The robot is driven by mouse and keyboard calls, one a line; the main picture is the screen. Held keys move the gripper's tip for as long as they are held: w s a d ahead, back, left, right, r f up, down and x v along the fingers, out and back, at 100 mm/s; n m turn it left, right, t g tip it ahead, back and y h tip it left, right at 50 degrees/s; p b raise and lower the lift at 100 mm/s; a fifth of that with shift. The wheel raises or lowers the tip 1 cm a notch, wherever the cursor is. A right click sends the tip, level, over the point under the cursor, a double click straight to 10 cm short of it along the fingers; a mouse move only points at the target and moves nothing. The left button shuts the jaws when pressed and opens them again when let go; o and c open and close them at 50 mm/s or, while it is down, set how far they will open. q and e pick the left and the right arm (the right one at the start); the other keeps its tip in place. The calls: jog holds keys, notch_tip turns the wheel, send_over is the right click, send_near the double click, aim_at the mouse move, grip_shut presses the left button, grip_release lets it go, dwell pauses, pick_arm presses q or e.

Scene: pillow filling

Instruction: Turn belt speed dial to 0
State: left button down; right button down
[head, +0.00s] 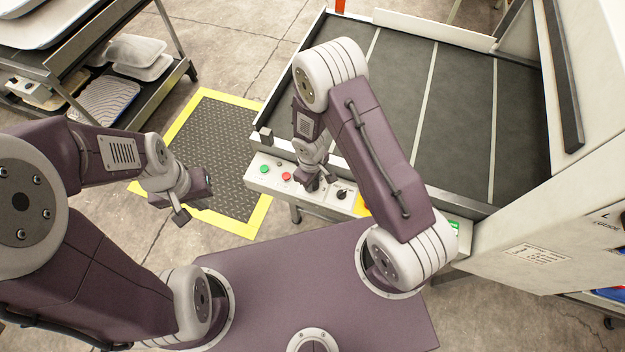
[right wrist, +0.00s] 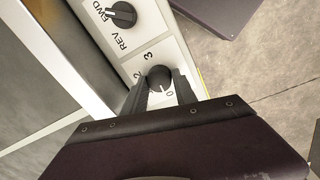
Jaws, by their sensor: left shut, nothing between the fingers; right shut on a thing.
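The belt speed dial (right wrist: 159,76) is a round black knob on a pale panel, with 0, 2 and 3 printed around it in the right wrist view. A white mark on the knob points toward the 0. My right gripper (right wrist: 161,88) is shut on the dial, one finger on each side. In the head view my right gripper (head: 313,183) is down at the control panel (head: 262,177) and hides the dial. My left gripper (head: 194,202) is shut and empty, above the floor mat's front edge, away from the panel.
A black FWD/REV knob (right wrist: 122,14) sits beside the dial. Green (head: 264,169) and red (head: 286,176) buttons are left of my right gripper. The dark conveyor belt (head: 455,110) lies behind the panel. A white machine (head: 530,240) stands right; a cart (head: 60,85) stands at the left.

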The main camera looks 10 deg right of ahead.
jog(key=shift+r+n, duration=0.1)
jog(key=shift+n, duration=0.4)
jog(key=c, duration=1)
grip_release()
jog(key=r+p, duration=0.2)
jog(key=r, duration=0.2)
jog(key=r+p, duration=0.1)
jog(key=r, duration=0.3)
jog(key=shift+s+a+r+p, duration=0.1)
jog(key=shift+s+r+p, duration=0.1)
jog(key=shift+p, duration=0.2)
jog(key=shift+r, duration=0.3)
